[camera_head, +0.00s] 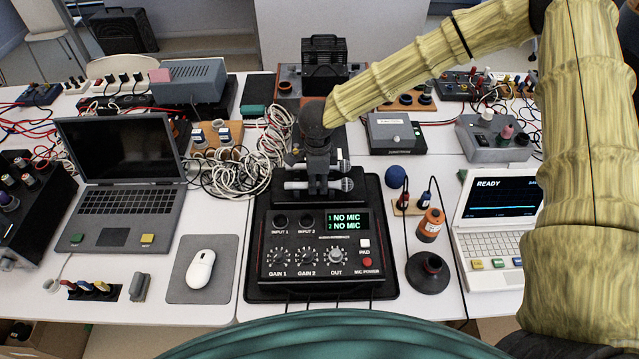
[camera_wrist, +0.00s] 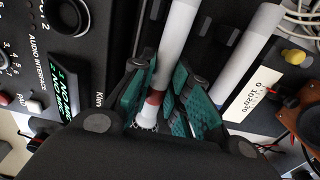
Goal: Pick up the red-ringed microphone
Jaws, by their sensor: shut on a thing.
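My gripper (camera_head: 318,186) points down behind the audio interface (camera_head: 315,248), over the black tray on which the interface stands. In the wrist view its teal-padded fingers (camera_wrist: 166,102) are shut around the pale grey microphone with a red ring (camera_wrist: 177,42). The red ring sits between the pads, near the microphone's whitish end. Whether this microphone is raised off its support I cannot tell. A second grey microphone (camera_wrist: 248,48) lies roughly parallel to it, to the right and apart from the fingers. In the head view the gripper hides much of the microphones.
The interface display reads NO MIC on both lines. A laptop (camera_head: 125,150) and a mouse (camera_head: 201,268) are to the left. A blue ball (camera_head: 397,175), an orange cylinder (camera_head: 431,225) and a white laptop-like device (camera_head: 495,230) are to the right. White cables (camera_head: 245,170) are bunched left of the gripper.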

